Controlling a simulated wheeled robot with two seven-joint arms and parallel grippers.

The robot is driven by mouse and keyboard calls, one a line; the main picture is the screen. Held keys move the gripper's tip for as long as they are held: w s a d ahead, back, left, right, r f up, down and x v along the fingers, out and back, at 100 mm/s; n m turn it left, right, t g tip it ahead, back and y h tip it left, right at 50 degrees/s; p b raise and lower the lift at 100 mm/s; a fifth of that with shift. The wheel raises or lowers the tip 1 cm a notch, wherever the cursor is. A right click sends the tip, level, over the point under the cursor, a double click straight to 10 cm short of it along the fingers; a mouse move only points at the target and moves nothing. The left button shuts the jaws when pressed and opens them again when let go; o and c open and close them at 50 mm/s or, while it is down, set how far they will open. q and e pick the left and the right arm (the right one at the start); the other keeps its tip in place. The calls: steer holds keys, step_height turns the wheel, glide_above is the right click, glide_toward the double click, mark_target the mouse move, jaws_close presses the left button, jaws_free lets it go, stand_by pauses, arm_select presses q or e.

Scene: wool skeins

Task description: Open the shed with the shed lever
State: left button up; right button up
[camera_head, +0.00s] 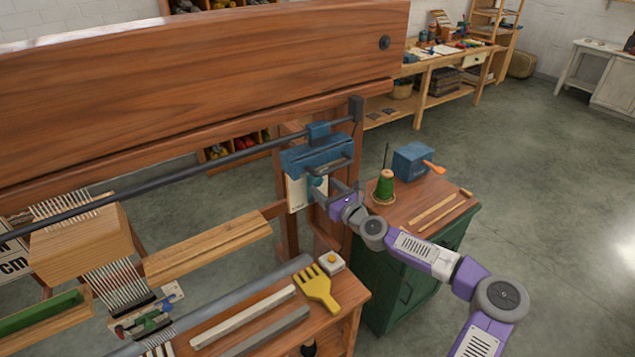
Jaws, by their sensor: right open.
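A wooden loom fills the left side, with a heavy top beam (190,65) and a long dark rod (200,163) below it. A blue mechanism (318,152) sits at the rod's right end on the loom's upright. A small teal knob (317,182) shows just below it, in front of a pale plate; I take it for the shed lever's end. My right gripper (326,187) is open, pointing left at the knob, very close to it. I cannot tell whether they touch. White warp threads (120,285) run through the loom at left. My left gripper is out of view.
A green cabinet (400,285) stands under my right arm, bearing a green thread cone (384,185), a blue box (412,161) and wooden sticks. A small table in front holds a yellow comb (317,287) and bars. The floor at right is clear.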

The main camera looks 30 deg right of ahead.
mark_target(319, 183)
steer(key=shift+w+a, duration=0.2)
steer(key=shift+w, duration=2.1)
jaws_close()
